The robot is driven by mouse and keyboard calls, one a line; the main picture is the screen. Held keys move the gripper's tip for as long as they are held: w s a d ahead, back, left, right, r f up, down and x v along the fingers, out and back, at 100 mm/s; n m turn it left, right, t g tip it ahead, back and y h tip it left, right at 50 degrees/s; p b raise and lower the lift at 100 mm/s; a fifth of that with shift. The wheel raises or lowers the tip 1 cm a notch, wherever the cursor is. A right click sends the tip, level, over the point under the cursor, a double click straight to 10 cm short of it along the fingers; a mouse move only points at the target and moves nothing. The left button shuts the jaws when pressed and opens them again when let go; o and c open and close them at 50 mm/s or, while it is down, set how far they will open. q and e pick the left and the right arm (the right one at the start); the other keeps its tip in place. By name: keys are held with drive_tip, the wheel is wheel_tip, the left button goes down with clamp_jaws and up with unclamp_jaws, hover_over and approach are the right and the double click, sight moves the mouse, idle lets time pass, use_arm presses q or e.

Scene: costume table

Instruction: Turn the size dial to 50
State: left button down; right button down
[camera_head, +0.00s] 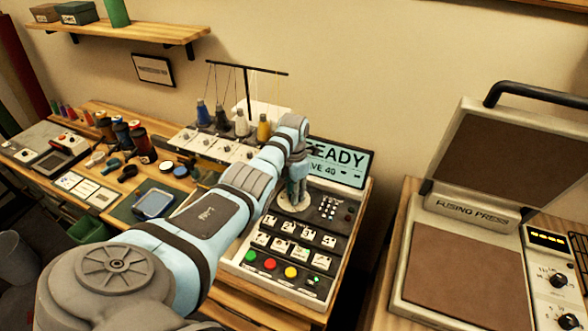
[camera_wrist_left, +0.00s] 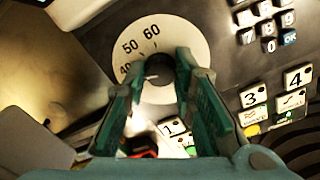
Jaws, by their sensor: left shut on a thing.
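The size dial is a dark knob (camera_wrist_left: 158,70) on a pale ring (camera_wrist_left: 190,40) printed with 40, 50 and 60. In the wrist view a small light mark on the knob faces left, toward the 40 side. My left gripper (camera_wrist_left: 160,82) has its green fingers closed on the knob, one on each side. In the head view the left gripper (camera_head: 296,190) comes down on the pale dial ring (camera_head: 293,205), and the knob itself is hidden. The machine's screen (camera_head: 345,163) reads READY, with a second line ending in "IVE 40", partly covered by my arm. My right gripper is not seen.
The control panel has a small keypad (camera_head: 329,209), picture keys (camera_head: 290,240) and colored round buttons below. Thread cones (camera_head: 263,127) stand behind my arm. A fusing press (camera_head: 460,250) stands at the right, past a gap.

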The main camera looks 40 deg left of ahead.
use_arm(q)
drive_tip(key=shift+r, duration=0.1)
drive_tip(key=shift+m+p, duration=0.6)
drive_tip(key=shift+m, duration=0.4)
drive_tip(key=shift+m+p, duration=0.3)
drive_tip(key=shift+m, duration=0.5)
drive_tip(key=m, duration=0.5)
drive_tip(key=shift+p, duration=0.4)
drive_tip(key=shift+m, duration=0.3)
drive_tip(key=c, duration=1.3)
unclamp_jaws()
